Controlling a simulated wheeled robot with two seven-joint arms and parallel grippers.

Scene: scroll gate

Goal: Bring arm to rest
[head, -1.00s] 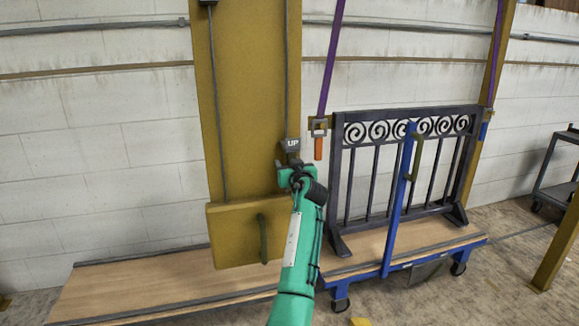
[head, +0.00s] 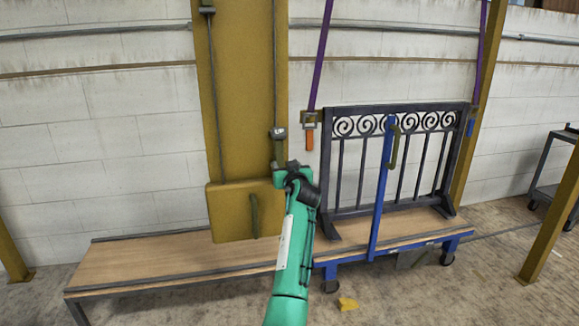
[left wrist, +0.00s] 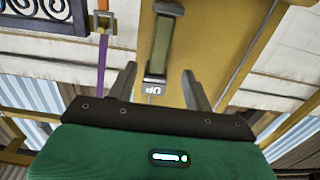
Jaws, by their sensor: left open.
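My left arm (head: 292,255) is teal and reaches up from the bottom middle of the head view. My left gripper (left wrist: 160,88) is open and empty, its two grey fingers spread apart in the left wrist view. A grey block marked UP (head: 278,133) hangs on a rod in front of the yellow column, just above my left gripper in the head view. The UP label (left wrist: 153,89) also shows between the fingers in the left wrist view, apparently beyond them. My right arm is not in view.
A dark scroll gate (head: 395,165) stands on a blue wheeled cart (head: 420,246) with purple straps (head: 319,60). A yellow box with a handle (head: 232,210) is on the column, above a long wooden platform (head: 135,265). A dark trolley (head: 555,185) stands at right.

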